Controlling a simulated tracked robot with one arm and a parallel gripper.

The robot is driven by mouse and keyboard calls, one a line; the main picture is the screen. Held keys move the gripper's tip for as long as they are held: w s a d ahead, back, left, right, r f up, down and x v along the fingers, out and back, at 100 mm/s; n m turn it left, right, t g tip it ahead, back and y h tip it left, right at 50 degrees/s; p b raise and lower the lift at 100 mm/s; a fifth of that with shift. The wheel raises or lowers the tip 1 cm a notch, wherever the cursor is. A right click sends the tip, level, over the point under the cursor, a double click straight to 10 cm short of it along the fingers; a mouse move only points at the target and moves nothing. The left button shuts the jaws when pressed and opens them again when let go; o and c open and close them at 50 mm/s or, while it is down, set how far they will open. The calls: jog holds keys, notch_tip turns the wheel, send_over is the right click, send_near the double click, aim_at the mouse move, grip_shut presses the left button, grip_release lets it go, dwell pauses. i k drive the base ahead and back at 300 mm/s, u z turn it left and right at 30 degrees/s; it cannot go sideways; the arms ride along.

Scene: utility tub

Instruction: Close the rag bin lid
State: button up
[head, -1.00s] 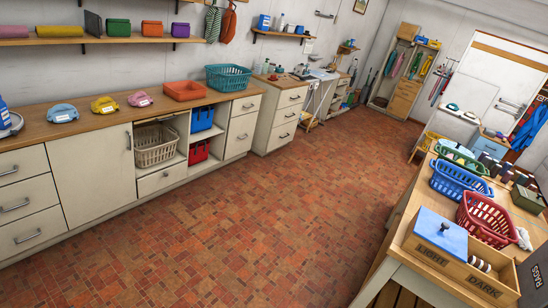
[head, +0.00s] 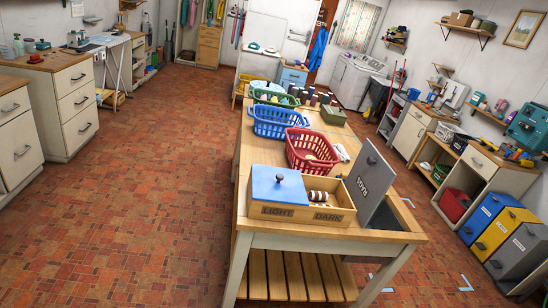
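A grey lid marked RAGS (head: 372,184) stands up steeply, tilted, at the right end of the wooden table (head: 345,238) in the head view. Beside it on the right is a dark opening (head: 402,214) in the table top; I see only part of it, and its inside is hidden. The lid is raised, not lying over the opening. My gripper is not in view.
A wooden box marked LIGHT and DARK (head: 294,213) with a blue lid stands just left of the lid. Red (head: 311,150) and blue (head: 276,121) baskets stand behind it. Open tiled floor (head: 130,190) lies left of the table; coloured bins (head: 497,230) stand at right.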

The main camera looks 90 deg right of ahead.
aim_at(371, 177)
jog(key=z, duration=1)
jog(key=i, duration=0.1)
jog(key=z, duration=2.05)
jog(key=i, duration=1)
jog(key=u, duration=0.1)
jog(key=k, duration=0.55)
jog(key=u, duration=0.35)
jog(key=i, duration=1.1)
jog(key=u, duration=0.05)
